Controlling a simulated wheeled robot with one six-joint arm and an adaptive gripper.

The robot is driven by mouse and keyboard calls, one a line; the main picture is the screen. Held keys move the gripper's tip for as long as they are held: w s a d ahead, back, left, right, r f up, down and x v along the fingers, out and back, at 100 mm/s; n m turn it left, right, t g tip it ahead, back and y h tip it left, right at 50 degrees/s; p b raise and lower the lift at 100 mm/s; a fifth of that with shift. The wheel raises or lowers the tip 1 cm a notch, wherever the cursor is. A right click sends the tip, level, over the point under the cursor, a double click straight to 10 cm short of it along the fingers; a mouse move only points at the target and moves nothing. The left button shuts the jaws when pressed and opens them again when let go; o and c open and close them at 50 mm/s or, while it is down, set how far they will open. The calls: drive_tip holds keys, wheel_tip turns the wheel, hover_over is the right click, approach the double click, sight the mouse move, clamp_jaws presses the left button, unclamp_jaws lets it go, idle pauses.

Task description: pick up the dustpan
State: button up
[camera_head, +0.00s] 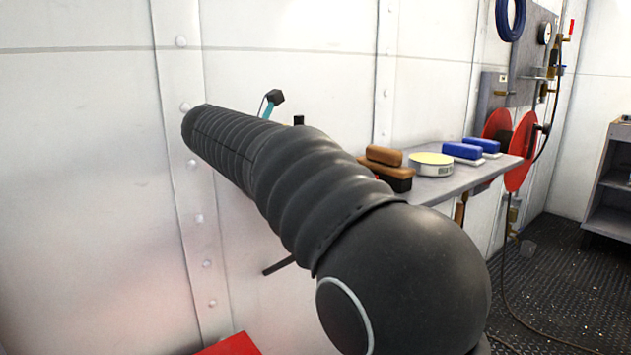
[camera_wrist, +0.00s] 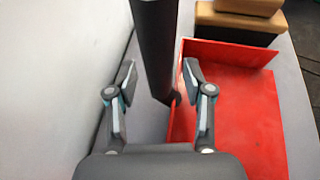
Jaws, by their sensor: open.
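The dustpan is a red pan (camera_wrist: 235,95) with raised edges, lying on the grey shelf in the right half of the wrist view. A thick dark upright bar (camera_wrist: 155,45), which looks like its handle, stands at the pan's left edge. My gripper (camera_wrist: 158,78) is open, with one finger on each side of this bar. I cannot tell whether either finger touches it. The right finger is over the pan's left side. In the head view my arm hides most of the dustpan, and little of my gripper shows beyond it.
A brown block (camera_head: 384,155) on a dark block stands behind the pan. A yellow-topped round tin (camera_head: 431,164) and blue-topped blocks (camera_head: 462,150) lie farther along the shelf (camera_head: 450,188). A white riveted wall (camera_head: 90,150) runs close along the left.

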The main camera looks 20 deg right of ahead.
clamp_jaws()
